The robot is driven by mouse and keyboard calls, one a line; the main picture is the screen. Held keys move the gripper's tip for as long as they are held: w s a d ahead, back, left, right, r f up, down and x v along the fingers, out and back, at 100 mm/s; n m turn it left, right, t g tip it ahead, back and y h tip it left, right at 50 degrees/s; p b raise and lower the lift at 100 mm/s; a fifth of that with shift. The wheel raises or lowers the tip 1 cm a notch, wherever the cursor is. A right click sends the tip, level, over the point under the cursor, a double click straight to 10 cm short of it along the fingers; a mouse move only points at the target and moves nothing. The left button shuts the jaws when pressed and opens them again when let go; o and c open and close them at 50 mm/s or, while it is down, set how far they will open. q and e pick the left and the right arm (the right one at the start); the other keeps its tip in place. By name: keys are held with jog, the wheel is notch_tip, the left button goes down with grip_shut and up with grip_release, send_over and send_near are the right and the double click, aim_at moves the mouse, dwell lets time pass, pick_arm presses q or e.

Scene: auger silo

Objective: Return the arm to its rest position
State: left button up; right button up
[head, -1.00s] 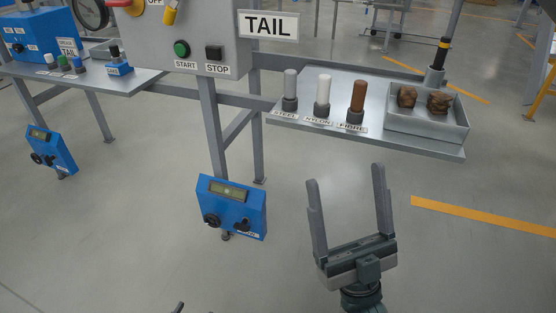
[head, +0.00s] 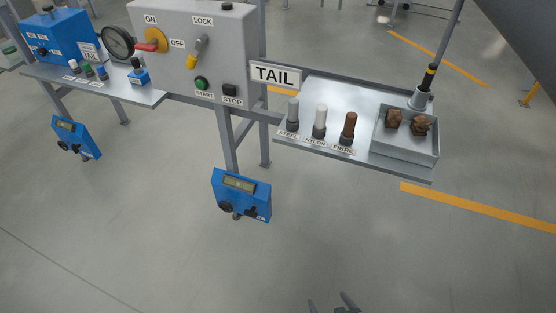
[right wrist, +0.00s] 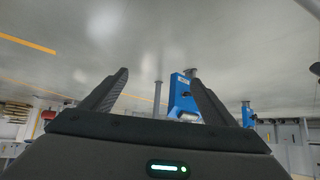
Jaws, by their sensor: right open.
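My right gripper (head: 333,303) shows only as two finger tips at the bottom edge of the head view, well below the shelf and touching nothing. In the right wrist view its two fingers (right wrist: 160,95) stand wide apart with nothing between them but floor and background. A blue box (right wrist: 182,98) appears beyond the fingers in that view, partly hidden by the right-hand finger. My left gripper is not in the head view.
A control panel (head: 217,62) stands at upper middle. A right shelf (head: 345,95) holds steel, nylon and fibre brushes and a grey tray (head: 408,150) with brown lumps. A left shelf (head: 140,97) holds small items. A blue box (head: 241,195) hangs below the panel. Floor in front is clear.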

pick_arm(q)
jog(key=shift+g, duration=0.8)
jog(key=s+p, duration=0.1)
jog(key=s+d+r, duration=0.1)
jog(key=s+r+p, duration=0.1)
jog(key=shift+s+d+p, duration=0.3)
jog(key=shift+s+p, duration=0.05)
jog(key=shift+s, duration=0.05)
pick_arm(e)
jog(key=s+d+f+g+h, duration=0.1)
jog(key=s+d+f+g, duration=0.2)
jog(key=s, duration=0.8)
jog(key=shift+f+g, duration=0.3)
jog(key=shift+f, duration=0.4)
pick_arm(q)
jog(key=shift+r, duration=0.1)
